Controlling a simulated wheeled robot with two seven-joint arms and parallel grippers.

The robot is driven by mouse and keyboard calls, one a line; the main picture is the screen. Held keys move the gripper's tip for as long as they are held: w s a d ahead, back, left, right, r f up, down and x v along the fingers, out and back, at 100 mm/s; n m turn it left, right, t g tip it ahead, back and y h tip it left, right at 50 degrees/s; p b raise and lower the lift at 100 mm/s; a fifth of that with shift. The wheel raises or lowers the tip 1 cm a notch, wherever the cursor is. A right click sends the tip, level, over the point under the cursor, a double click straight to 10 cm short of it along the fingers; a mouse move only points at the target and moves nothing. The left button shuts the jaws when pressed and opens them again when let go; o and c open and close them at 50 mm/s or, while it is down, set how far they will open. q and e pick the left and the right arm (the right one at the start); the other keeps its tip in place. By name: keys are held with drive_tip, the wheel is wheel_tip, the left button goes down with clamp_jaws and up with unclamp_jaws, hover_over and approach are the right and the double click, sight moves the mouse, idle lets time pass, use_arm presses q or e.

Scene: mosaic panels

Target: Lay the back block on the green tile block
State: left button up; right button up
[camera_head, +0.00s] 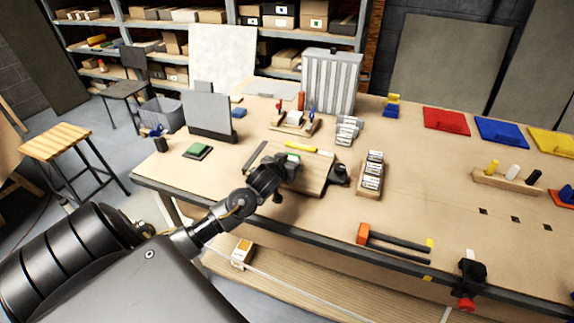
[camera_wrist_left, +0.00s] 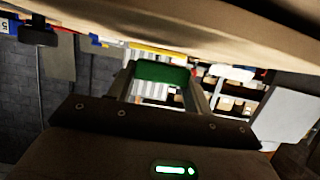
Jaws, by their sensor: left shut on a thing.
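My left gripper (camera_head: 284,166) is over the raised wooden board (camera_head: 312,179) near the table's front edge. In the left wrist view, a block with a green face (camera_wrist_left: 163,73) sits between its two fingers, and the gripper is shut on it. In the head view the gripper largely hides this block. Another green-topped block (camera_head: 197,150) with a dark base lies flat on the table to the left, apart from the gripper. I cannot tell from the pictures which one is the back block. My right gripper is not in view.
A grey upright panel (camera_head: 209,116) stands behind the left green block. A yellow bar (camera_head: 301,147) lies at the board's far edge. A wooden tray of labelled pieces (camera_head: 370,174) is to the right. A black clamp (camera_head: 472,274) grips the front edge.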

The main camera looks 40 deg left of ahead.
use_arm(q)
drive_tip(key=shift+f+p, duration=0.65)
drive_tip(key=shift+p, duration=0.1)
drive_tip(key=shift+s+f, duration=0.1)
drive_tip(key=shift+f, duration=0.15)
drive_tip(key=shift+f, duration=0.2)
drive_tip(key=o, duration=1)
drive_tip(key=shift+c, duration=0.2)
